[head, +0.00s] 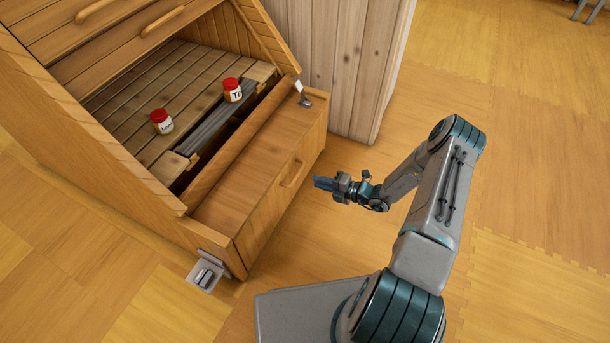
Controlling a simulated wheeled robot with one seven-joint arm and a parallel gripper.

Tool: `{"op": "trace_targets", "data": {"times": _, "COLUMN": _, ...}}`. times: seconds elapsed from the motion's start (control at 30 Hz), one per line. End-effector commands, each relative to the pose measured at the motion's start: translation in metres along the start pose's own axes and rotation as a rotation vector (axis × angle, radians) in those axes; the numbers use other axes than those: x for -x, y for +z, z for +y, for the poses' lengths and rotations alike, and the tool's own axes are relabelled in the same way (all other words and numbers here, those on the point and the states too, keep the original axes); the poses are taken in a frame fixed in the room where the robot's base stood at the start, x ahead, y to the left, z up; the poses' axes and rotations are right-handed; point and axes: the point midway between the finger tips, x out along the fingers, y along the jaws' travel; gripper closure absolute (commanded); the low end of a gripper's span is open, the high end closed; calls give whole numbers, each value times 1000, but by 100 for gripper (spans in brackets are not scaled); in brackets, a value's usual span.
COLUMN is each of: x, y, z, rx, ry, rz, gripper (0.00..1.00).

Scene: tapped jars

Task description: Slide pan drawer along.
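The wooden drawer (258,200) juts out at the low front of the wooden cabinet, with a bar handle (292,174) on its front face. I take this to be the pan drawer; no pan shows. My gripper (320,184) is just to the right of the handle in the picture, its dark blue fingers pointing at the drawer front. It appears apart from the handle, and nothing shows in it. The fingers are too small to tell whether they are open.
Two red-lidded jars, one farther left (162,121) and one farther right (232,90), stand on the slatted shelf (135,100). Metal fittings sit by the drawer's far end (304,97) and near end (206,277). The floor (520,170) to the right is clear.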

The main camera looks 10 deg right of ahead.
Motion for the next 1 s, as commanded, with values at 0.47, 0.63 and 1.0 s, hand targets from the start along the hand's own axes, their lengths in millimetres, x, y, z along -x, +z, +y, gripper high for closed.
{"op": "trace_targets", "data": {"times": 0.47, "x": 38, "y": -1, "z": -1, "rx": 0, "ry": -2, "rz": 3, "gripper": 81}}
{"op": "trace_targets", "data": {"times": 0.63, "x": 38, "y": -1, "z": -1, "rx": 0, "ry": -2, "rz": 2, "gripper": 81}}
{"op": "trace_targets", "data": {"times": 1.0, "x": 38, "y": -1, "z": -1, "rx": 0, "ry": -2, "rz": 2, "gripper": 81}}
